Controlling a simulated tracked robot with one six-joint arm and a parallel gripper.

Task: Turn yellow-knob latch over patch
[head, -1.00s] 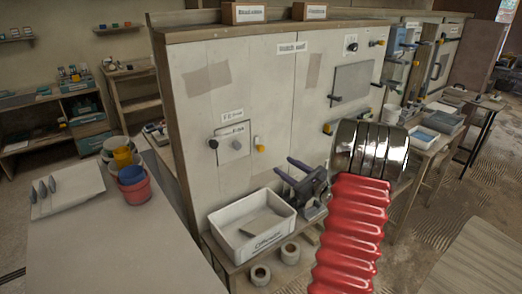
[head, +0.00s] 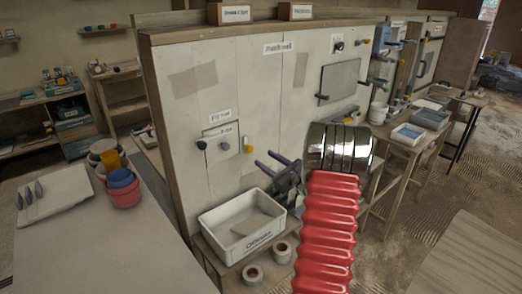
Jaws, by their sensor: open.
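The yellow knob (head: 249,148) sits on a pale latch at the right of a small square patch (head: 217,155) on the tall pale wall panel. The latch looks apart from the patch's right edge, not over its middle. A dark knob (head: 201,145) is at the patch's left edge and a grey knob (head: 225,146) on its face. My gripper (head: 264,160) has two purple fingers, spread apart and empty, just right of and slightly below the yellow knob. How far it stands from the wall I cannot tell. My chrome and red arm hides the wall further right.
A white bin (head: 243,240) and rolls (head: 253,273) stand on the low bench below my gripper. A grey upper panel (head: 339,80) with knobs is to the right. Buckets (head: 122,186) stand on the left table. The wall between patch and upper panel is clear.

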